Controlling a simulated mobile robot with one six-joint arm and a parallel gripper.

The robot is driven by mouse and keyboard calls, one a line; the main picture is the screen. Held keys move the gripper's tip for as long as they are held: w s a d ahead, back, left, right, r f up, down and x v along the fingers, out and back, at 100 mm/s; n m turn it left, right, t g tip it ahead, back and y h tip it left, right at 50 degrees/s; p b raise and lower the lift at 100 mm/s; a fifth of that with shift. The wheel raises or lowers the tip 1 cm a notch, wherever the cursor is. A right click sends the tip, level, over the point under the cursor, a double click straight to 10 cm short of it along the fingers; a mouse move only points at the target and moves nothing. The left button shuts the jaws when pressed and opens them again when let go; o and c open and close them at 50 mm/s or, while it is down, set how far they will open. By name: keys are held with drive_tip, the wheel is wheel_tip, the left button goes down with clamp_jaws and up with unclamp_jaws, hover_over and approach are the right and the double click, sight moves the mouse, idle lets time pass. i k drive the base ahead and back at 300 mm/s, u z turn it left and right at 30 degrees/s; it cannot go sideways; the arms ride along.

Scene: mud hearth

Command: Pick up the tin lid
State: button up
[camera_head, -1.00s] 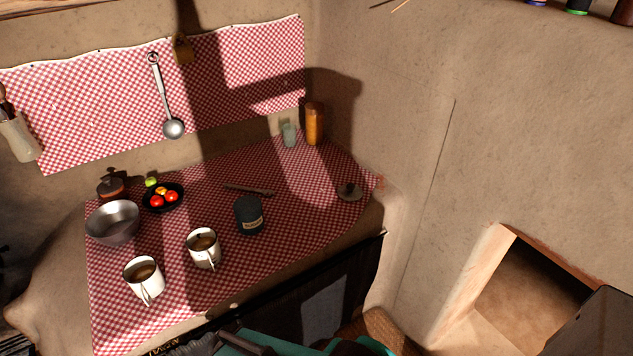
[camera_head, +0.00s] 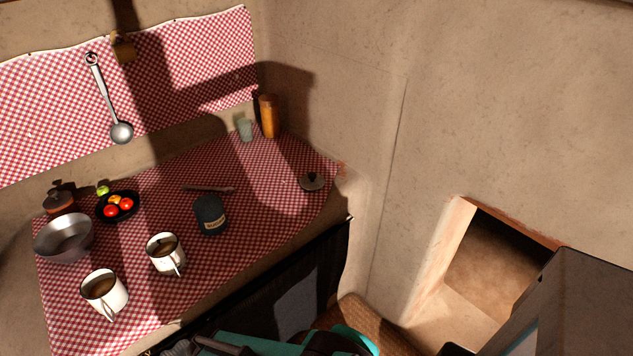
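The tin lid (camera_head: 312,182) is a small, round, greyish disc with a dark knob on top. It lies knob up on the checked cloth near the right end of the counter, with clear cloth around it. A dark tin (camera_head: 209,215) with a pale label stands to its left, nearer the front edge. Teal and dark parts of my arm show at the bottom edge, below and apart from the lid. My gripper's fingertips cannot be made out in this view.
Two white mugs (camera_head: 166,255), a metal bowl (camera_head: 65,238) and a dark plate of vegetables (camera_head: 118,207) stand on the left. A wooden stick (camera_head: 207,188) lies mid-counter. A glass (camera_head: 245,129) and an orange jar (camera_head: 269,117) stand behind the lid. The wall (camera_head: 365,150) rises on the right.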

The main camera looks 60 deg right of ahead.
sight(311, 181)
drive_tip(key=z, duration=4.8)
drive_tip(key=i, duration=0.1)
drive_tip(key=u, duration=2.95)
drive_tip(key=k, duration=0.95)
drive_tip(key=u, duration=0.1)
drive_tip(key=i, duration=0.7)
drive_tip(key=u, duration=0.05)
